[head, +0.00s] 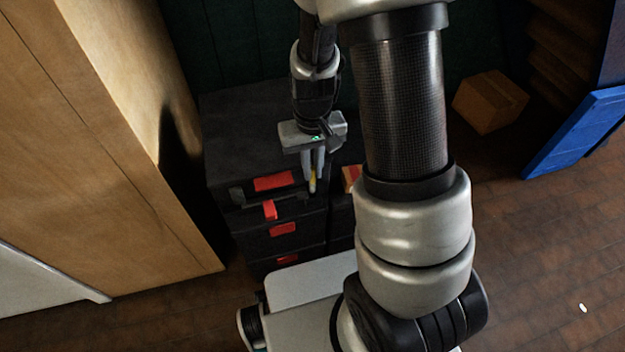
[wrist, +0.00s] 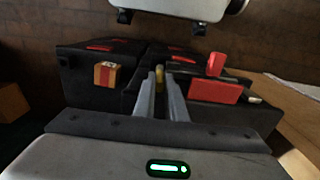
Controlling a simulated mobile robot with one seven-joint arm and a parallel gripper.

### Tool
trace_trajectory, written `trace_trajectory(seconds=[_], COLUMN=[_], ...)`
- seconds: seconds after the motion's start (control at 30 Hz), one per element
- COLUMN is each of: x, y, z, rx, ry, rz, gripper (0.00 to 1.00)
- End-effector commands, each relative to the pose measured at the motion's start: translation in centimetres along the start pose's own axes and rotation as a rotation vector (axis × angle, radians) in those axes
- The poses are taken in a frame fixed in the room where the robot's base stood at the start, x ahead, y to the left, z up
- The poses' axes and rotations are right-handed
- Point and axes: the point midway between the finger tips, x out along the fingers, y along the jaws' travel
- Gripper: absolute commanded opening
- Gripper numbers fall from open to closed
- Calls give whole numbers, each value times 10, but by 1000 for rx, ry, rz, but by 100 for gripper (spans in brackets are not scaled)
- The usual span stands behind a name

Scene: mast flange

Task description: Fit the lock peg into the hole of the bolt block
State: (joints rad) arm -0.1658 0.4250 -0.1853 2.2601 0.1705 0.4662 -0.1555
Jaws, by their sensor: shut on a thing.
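My gripper (head: 313,174) points down over the front of a black drawer cabinet (head: 238,120) in the head view. It is shut on a slim yellow peg (head: 313,184), taken as the lock peg. In the wrist view the peg's yellow part (wrist: 160,76) shows between the fingertips; the rest of it is hidden. I cannot tell for sure which part is the bolt block, and no hole is clear. A red panel (wrist: 213,90) and a small upright red piece (wrist: 216,64) sit at the cabinet front, beside the fingers and apart from them.
A small orange-brown box (wrist: 106,74) with a label lies on the dark top, on the other side of the fingers. A tall wooden cabinet (head: 105,100) stands close on the left in the head view. A cardboard box (head: 490,101) and a blue panel (head: 573,132) are at right.

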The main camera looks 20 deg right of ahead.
Motion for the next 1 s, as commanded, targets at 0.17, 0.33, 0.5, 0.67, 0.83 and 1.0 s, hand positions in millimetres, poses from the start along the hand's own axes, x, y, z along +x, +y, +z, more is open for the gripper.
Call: trace_trajectory(seconds=[0.17, 0.33, 0.5, 0.67, 0.83, 1.0], x=[28, 43, 42, 47, 45, 45], y=[1, 0, 0, 0, 0, 0], z=[1, 1, 1, 1, 1, 1], rx=[0, 0, 0, 0, 0, 0], ry=[-5, -3, -2, -2, -2, -2], rz=[1, 0, 0, 0, 0, 0], gripper=[0, 0, 0, 0, 30, 30])
